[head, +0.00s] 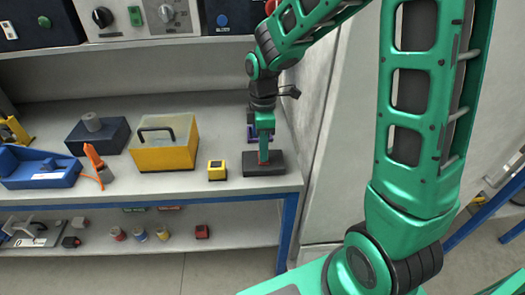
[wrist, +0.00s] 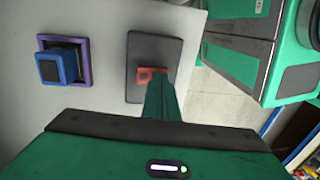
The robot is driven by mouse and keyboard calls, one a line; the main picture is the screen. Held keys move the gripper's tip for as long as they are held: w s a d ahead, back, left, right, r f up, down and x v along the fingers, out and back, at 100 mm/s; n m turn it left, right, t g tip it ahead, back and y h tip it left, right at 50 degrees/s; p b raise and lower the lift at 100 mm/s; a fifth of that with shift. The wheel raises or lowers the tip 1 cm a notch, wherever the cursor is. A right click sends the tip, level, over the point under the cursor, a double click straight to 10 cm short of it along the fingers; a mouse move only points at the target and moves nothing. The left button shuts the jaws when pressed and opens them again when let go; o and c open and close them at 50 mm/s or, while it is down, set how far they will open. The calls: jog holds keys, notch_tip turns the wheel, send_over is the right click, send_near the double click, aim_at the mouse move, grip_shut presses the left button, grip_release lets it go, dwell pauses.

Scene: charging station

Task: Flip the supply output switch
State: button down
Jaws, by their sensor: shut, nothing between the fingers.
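A dark grey plate (head: 282,168) with a small red switch piece lies on the upper shelf near its right front corner. In the wrist view the plate (wrist: 140,50) and the red switch piece (wrist: 148,74) are clearer. My gripper (head: 263,160) points down over the plate, its fingers together and empty. In the wrist view my gripper's fingers (wrist: 160,88) reach the red piece and cover part of it. I cannot tell whether they touch it or which way it is tilted.
A blue block in a purple frame (wrist: 62,64) stands behind the plate. A small yellow box (head: 217,170) and a yellow case with a handle (head: 165,150) are to the left. Panels with knobs (head: 140,18) line the top. A pale wall (head: 318,100) rises close on the right.

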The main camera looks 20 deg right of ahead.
jog(key=shift+w+d+r, duration=0.2)
jog(key=shift+w, duration=0.4)
notch_tip(320, 180, up, 14)
jog(key=s, duration=0.1)
jog(key=shift+s+a, duration=0.25)
jog(key=shift+s, duration=0.05)
jog(key=shift+f, duration=0.1)
dwell(0.5)
